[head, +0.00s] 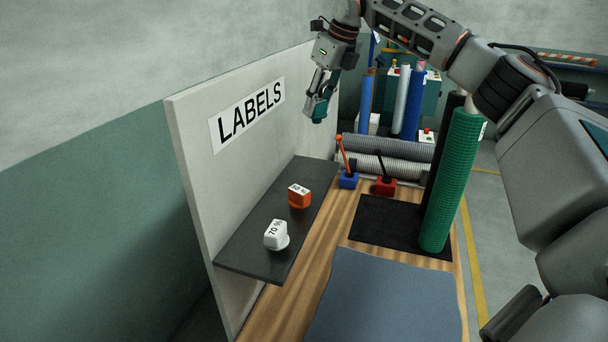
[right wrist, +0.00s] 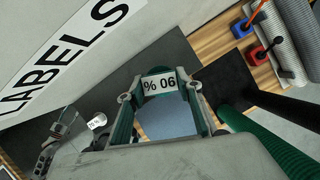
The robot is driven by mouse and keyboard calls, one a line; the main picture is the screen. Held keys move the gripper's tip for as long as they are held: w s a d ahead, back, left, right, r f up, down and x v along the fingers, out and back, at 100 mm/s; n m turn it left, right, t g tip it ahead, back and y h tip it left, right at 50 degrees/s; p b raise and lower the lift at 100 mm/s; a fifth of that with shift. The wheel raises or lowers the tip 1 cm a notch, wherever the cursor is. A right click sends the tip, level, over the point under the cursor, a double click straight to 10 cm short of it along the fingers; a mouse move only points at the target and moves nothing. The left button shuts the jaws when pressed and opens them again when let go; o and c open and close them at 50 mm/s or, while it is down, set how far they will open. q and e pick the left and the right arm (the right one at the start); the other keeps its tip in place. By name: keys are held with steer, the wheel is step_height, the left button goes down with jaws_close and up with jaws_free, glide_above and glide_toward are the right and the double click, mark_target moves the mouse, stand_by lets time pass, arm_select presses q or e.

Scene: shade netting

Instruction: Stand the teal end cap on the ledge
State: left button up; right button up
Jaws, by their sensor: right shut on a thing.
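The teal end cap (head: 319,112) is held in my right gripper (head: 321,97), high beside the LABELS panel and above the far end of the ledge. The dark ledge (head: 249,250) runs along the foot of the panel. An orange end cap (head: 299,198) and a white end cap (head: 276,236), marked "70 %", stand on it. The ledge's far part is bare. My left gripper is not in the head view.
The upright LABELS panel (head: 196,170) backs the ledge. Blue (head: 348,181) and red (head: 386,187) bases with upright levers stand beyond it on the wooden bench. A tall green mesh roll (head: 450,180) stands to the right. Grey rolls (head: 385,148) lie behind.

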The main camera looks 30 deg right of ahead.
step_height(320, 180, down, 13)
steer(key=shift+s+f, duration=0.1)
steer(key=shift+f, duration=0.1)
step_height(320, 180, down, 3)
steer(key=shift+f, duration=0.2)
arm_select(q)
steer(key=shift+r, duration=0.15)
arm_select(e)
steer(key=shift+f, duration=0.15)
steer(key=shift+f, duration=0.15)
steer(key=o, duration=1.5)
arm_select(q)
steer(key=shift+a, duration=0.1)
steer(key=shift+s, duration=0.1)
